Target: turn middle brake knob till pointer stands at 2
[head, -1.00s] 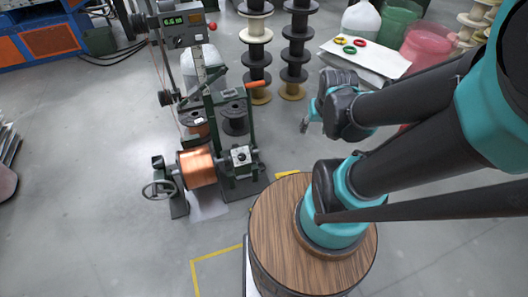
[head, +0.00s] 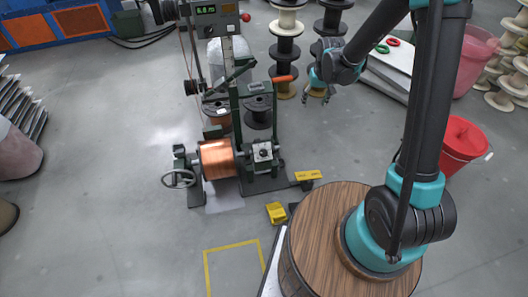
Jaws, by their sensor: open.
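The winding machine (head: 236,125) stands on the floor left of centre in the head view, with a copper spool (head: 216,158) on its front shaft. I cannot tell whether this is the middle brake knob; no pointer or number is readable.
A display box (head: 215,15) tops the machine. Stacked spools (head: 287,45) stand behind. A pale table (head: 388,66) holds colored rings at right, with a red bucket (head: 462,143) nearby. Yellow blocks (head: 277,213) lie before the machine.

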